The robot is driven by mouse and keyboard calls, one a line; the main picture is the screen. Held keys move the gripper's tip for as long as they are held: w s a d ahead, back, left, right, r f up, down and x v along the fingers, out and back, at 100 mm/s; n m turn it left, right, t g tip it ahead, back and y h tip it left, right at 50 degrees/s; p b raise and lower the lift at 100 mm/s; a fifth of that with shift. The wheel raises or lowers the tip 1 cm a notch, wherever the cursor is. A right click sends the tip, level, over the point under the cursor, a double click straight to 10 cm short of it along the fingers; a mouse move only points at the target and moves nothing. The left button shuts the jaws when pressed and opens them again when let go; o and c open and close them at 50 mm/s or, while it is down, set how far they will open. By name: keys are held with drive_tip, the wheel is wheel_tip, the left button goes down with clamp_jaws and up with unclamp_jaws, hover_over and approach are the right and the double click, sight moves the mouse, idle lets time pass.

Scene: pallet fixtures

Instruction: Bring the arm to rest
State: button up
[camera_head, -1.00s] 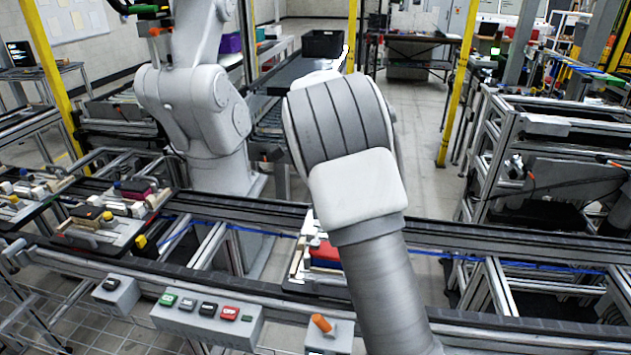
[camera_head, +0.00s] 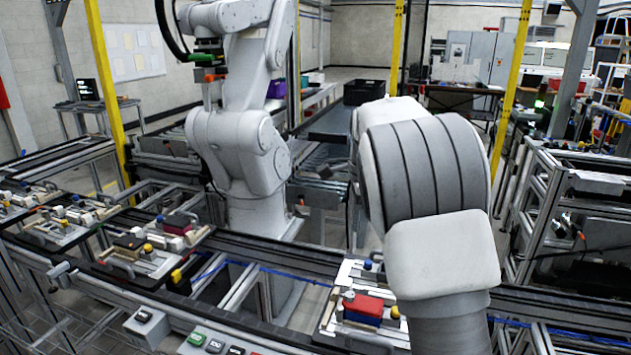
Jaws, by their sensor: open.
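My arm (camera_head: 435,205) rises from the lower right of the head view, its thick grey and white links bent over the conveyor. My gripper is not visible; the arm's own links hide it or it lies outside the picture. A pallet fixture (camera_head: 333,325) sits on the conveyor just left of my arm. It carries a red and blue block (camera_head: 363,308), a blue knob and a yellow knob. My arm covers part of the view to the right of this fixture.
More pallet fixtures (camera_head: 140,262) stand on the conveyor at the left. Another grey robot arm (camera_head: 240,150) stands behind the conveyor (camera_head: 290,257). A button box (camera_head: 210,343) is at the front edge. A metal frame rack (camera_head: 570,200) stands at the right. Yellow posts (camera_head: 107,85) rise behind.

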drive_tip(key=s+d+r+n+t, duration=0.1)
drive_tip(key=s+r+n, duration=0.45)
drive_tip(key=s, duration=0.35)
drive_tip(key=s+a+f+n+t, duration=0.1)
drive_tip(key=s+n+t, duration=0.3)
drive_tip(key=s+n, duration=0.9)
drive_tip(key=s, duration=0.9)
drive_tip(key=shift+s+f, duration=0.35)
drive_tip(key=shift+s, duration=0.05)
drive_tip(key=shift+d, duration=0.15)
